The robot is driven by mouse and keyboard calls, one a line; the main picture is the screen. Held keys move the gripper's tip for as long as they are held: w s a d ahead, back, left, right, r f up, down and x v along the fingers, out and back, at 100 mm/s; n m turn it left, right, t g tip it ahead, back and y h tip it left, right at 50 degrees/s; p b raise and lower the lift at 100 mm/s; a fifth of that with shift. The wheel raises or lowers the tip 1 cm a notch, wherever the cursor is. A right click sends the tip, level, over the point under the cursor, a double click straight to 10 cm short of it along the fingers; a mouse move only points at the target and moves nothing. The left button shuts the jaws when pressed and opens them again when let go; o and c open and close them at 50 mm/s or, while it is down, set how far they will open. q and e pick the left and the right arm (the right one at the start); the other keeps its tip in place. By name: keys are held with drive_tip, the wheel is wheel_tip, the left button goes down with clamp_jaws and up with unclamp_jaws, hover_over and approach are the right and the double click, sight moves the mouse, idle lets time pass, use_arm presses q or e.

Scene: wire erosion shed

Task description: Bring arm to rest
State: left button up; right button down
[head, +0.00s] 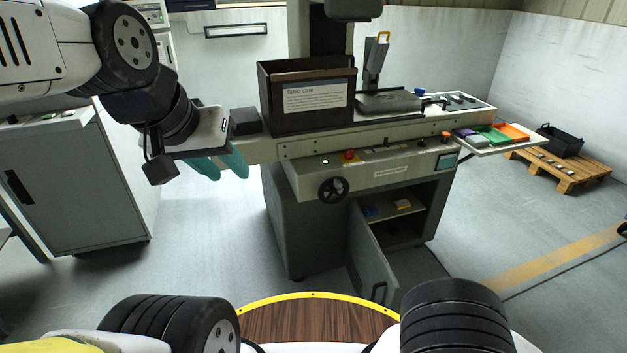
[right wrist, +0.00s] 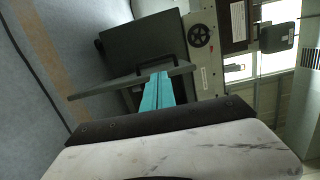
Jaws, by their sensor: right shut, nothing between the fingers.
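My left gripper (head: 220,165) is in the head view, at the left in front of the machine's table end. Its two teal fingers point down and to the right and stand apart, with nothing seen between them. My right gripper (right wrist: 158,92) shows in the right wrist view, its teal fingers pressed together and empty. The fingertips overlap the machine's open cabinet door (right wrist: 110,85) in that view; I cannot tell the distance. The right gripper is not in the head view.
The grinding machine (head: 310,165) fills the middle, with a dark labelled box (head: 300,115) on its table and its lower door (head: 372,262) hanging open. A grey cabinet (head: 80,180) stands left. A side tray (head: 520,145) and pallet (head: 565,175) are right. Floor between is clear.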

drive_tip(key=w+d+r+n+g+y, duration=0.25)
drive_tip(key=w+d+r+g, duration=0.2)
drive_tip(key=r, duration=0.35)
drive_tip(key=w+d+r+n+g+y, duration=0.2)
drive_tip(key=w+d+r+n+g, duration=0.15)
drive_tip(key=r+g, duration=0.4)
drive_tip(key=w+a+r+n+g+h, duration=0.2)
drive_tip(key=w+r+n, duration=0.15)
drive_tip(key=r, duration=0.85)
drive_tip(key=w+a+r+n+g+h, duration=0.2)
drive_tip(key=w+a+r, duration=0.15)
drive_tip(key=r, duration=0.85)
drive_tip(key=a+r+n+h, duration=0.1)
drive_tip(key=a+r+h, duration=0.1)
drive_tip(key=a+r, duration=0.45)
drive_tip(key=a+r+h, duration=0.2)
drive_tip(key=a+r, duration=0.1)
drive_tip(key=r, duration=0.7)
drive_tip(key=s+a+r+n+t+h, duration=0.1)
drive_tip(key=s+a+r+t+h, duration=0.1)
drive_tip(key=s+a+r+t, duration=0.4)
drive_tip(key=s+a+r, duration=0.3)
drive_tip(key=s+r, duration=0.2)
drive_tip(key=r, duration=0.1)
drive_tip(key=shift+s+a, duration=0.25)
drive_tip(key=shift+a, duration=0.15)
